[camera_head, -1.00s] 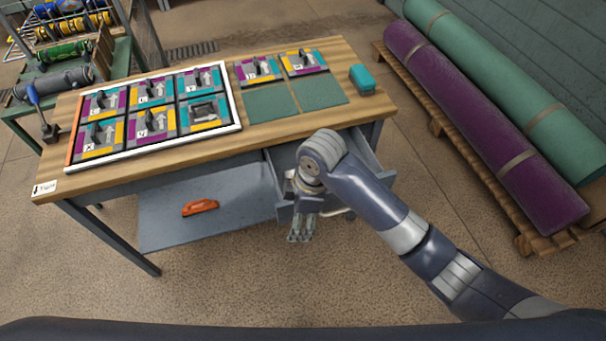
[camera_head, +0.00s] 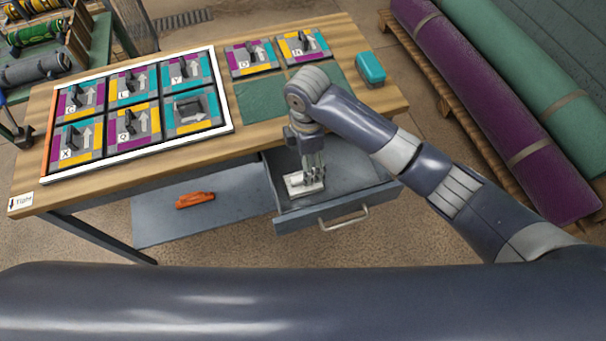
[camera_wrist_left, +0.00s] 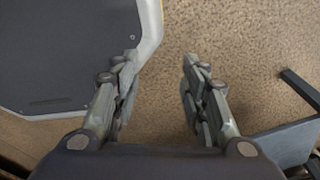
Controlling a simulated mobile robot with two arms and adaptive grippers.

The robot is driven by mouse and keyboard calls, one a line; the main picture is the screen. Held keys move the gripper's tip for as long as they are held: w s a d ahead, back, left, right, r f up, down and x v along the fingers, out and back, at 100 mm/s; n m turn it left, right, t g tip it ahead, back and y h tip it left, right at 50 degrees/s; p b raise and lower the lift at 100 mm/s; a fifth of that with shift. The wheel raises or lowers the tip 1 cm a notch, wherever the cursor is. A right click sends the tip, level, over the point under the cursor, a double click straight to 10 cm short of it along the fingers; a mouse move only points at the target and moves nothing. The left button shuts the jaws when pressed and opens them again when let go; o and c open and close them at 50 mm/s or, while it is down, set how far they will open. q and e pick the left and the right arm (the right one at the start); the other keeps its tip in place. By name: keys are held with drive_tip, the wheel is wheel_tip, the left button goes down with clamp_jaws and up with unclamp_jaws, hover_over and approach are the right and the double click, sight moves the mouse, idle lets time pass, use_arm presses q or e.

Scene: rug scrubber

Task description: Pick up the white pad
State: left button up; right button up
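The white pad (camera_head: 296,187) lies flat in the open grey drawer (camera_head: 352,180) under the table. My right gripper (camera_head: 313,184) points down into the drawer, its fingertips at the pad and covering part of it. I cannot tell whether the fingers are closed on the pad or only beside it. My left gripper (camera_wrist_left: 160,65) shows in the left wrist view, its fingers apart and empty above the floor.
The wooden table (camera_head: 255,141) bears a framed board (camera_head: 135,150) of lettered tiles, green squares (camera_head: 262,100) and a teal block (camera_head: 370,68). An orange tool (camera_head: 195,200) lies on the lower shelf (camera_head: 150,222). Rolled rugs (camera_head: 490,100) lie at the right.

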drive_tip(key=shift+s+f, duration=0.25)
drive_tip(key=shift+f, duration=1)
drive_tip(key=f, duration=0.4)
drive_tip(key=shift+s+a+f, duration=0.15)
drive_tip(key=shift+a+f, duration=0.05)
drive_tip(key=shift+a, duration=0.2)
drive_tip(key=shift+f, duration=0.4)
drive_tip(key=shift+c, duration=0.3)
use_arm(q)
drive_tip(key=shift+s+r, duration=0.1)
drive_tip(key=shift+s, duration=1.15)
use_arm(e)
drive_tip(key=c, duration=1.1)
